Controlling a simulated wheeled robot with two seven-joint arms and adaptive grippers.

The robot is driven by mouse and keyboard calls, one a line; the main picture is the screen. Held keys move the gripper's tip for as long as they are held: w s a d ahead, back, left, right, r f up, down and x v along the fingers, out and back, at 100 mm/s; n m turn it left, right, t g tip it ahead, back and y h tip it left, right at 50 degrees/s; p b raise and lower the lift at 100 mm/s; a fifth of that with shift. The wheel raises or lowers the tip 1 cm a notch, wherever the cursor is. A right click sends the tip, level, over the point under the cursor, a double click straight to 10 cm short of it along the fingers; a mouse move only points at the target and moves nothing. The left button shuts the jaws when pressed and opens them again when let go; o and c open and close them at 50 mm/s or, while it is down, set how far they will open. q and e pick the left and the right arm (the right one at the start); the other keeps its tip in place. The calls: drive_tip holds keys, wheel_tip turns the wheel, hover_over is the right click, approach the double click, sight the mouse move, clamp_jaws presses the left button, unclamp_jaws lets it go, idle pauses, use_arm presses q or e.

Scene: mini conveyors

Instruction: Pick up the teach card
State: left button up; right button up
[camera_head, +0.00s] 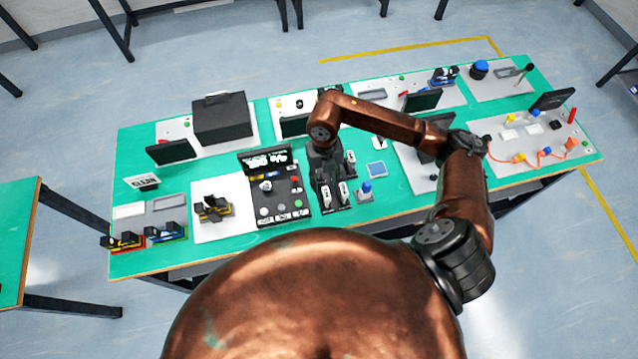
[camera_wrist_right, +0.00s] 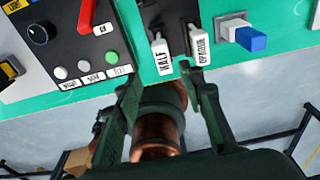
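No card in view reads as the teach card, so I cannot tell which one it is. My left gripper is not in view.
A black control panel (camera_head: 268,214) with knobs and buttons stands left of the cards. A blue-topped block (camera_head: 365,188) is close on the right. The green table (camera_head: 170,262) holds several other stations and dark screens. Its front edge is close to my body.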

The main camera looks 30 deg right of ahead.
sight(326, 193)
drive_tip(key=shift+w+d+f, duration=0.1)
drive_tip(key=shift+w+f, duration=0.05)
drive_tip(key=shift+w, duration=0.3)
drive_tip(key=shift+w+f, duration=0.1)
drive_tip(key=shift+f, duration=0.25)
drive_tip(key=f, duration=0.1)
drive_tip(key=s+f+p, duration=0.1)
drive_tip(key=f, duration=0.1)
drive_tip(key=shift+s+d+f, duration=0.1)
drive_tip(key=shift+s+f, duration=0.1)
drive_tip(key=shift+f, duration=0.1)
drive_tip(key=shift+s+f, duration=0.2)
drive_tip(key=shift+f, duration=1.3)
drive_tip(key=shift+w, duration=0.1)
drive_tip(key=c, duration=0.6)
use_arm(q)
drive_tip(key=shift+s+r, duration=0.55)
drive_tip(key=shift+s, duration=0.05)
use_arm(e)
clamp_jaws()
